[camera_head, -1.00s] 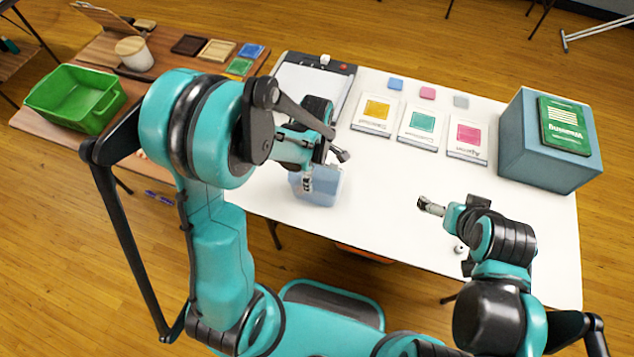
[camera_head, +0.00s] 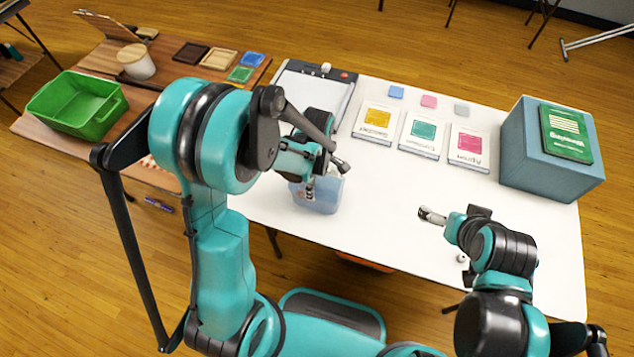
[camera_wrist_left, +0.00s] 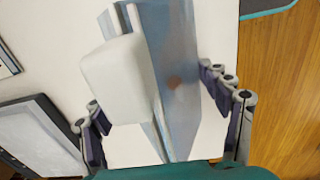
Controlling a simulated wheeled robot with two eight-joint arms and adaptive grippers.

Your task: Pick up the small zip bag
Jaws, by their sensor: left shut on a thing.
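A pale blue, boxy, partly see-through thing (camera_head: 324,200), which I take for the small zip bag, stands at the white table's front left edge. My left gripper (camera_head: 310,188) is down at it, pointing downward and shut on it. In the left wrist view the bag (camera_wrist_left: 172,82) shows as a blue-grey panel with a whitish block beside it, between the fingers on both sides. The arm hides part of its top in the head view. My right gripper (camera_head: 430,215) is over the right part of the table, apart from everything; its finger opening is unclear.
Yellow, teal and pink packets (camera_head: 423,134) lie behind, with small coloured squares (camera_head: 429,101) beyond. A blue box (camera_head: 518,158) carrying a green book (camera_head: 566,132) stands at right. A board-like tray (camera_head: 345,98) lies back left. A green bin (camera_head: 75,103) stands on the brown table. The white table's middle is clear.

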